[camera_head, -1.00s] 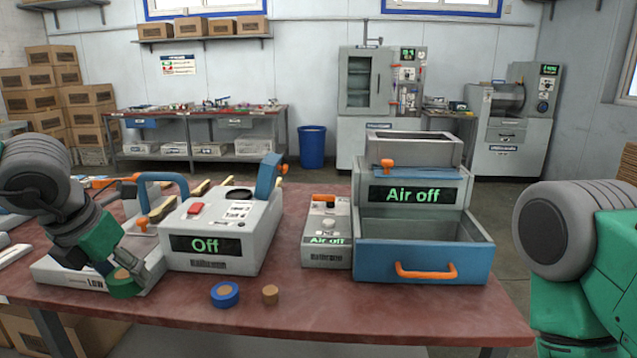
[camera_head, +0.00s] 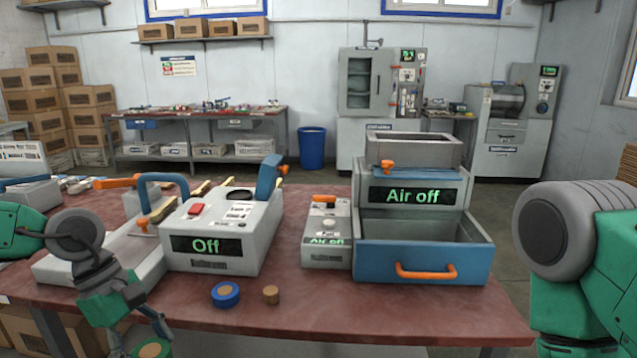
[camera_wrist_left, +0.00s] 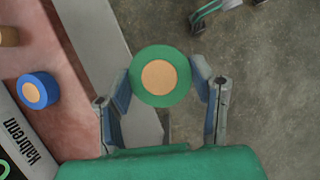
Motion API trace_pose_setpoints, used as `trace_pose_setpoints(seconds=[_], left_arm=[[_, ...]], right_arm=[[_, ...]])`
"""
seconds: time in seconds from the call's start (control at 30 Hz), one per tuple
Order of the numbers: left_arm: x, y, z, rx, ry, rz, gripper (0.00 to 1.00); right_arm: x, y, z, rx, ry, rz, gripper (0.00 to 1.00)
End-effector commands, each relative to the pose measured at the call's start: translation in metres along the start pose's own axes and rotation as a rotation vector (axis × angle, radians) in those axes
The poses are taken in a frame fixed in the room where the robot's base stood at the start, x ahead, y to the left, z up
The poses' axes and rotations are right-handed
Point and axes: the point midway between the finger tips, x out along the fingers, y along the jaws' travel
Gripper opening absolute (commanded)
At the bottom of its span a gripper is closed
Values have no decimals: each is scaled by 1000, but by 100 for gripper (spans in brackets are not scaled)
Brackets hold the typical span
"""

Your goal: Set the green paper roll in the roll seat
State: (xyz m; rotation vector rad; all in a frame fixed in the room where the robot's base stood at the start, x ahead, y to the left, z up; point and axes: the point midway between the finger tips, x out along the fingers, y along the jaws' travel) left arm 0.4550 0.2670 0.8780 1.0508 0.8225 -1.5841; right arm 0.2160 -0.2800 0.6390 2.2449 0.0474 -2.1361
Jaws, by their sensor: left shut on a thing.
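The green paper roll (camera_head: 150,349) is a short green disc with a tan core, low at the bottom edge of the head view. My left gripper (camera_head: 148,340) is shut on it and holds it in front of the table's front edge. In the left wrist view, the roll (camera_wrist_left: 160,77) sits between both fingers (camera_wrist_left: 160,85), its round face toward the camera and the floor behind it. I cannot tell for sure which part is the roll seat. My right arm shows at the right, its gripper outside the frame.
A blue roll (camera_head: 225,294) and a small tan cylinder (camera_head: 270,294) lie near the front of the red table (camera_head: 350,310). A grey machine reading Off (camera_head: 215,258) stands behind them. A small air box (camera_head: 327,240) and a blue drawer unit (camera_head: 420,262) stand right.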

Motion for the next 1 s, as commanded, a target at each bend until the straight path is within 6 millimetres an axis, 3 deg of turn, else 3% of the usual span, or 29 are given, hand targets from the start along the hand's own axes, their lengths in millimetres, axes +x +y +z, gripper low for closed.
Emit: trace_pose_setpoints(seconds=[0.3, 0.5, 0.7, 1.0], left_arm=[[51, -28, 11, 716, 4, -303, 23], [74, -45, 17, 1079, 4, -450, 23], [83, -52, 19, 1220, -2, -503, 23], [83, -52, 19, 1224, 3, -503, 23]], right_arm=[[0, 0, 0, 0, 0, 0, 0], [0, 0, 0, 0, 0, 0, 0], [0, 0, 0, 0, 0, 0, 0], [0, 0, 0, 0, 0, 0, 0]])
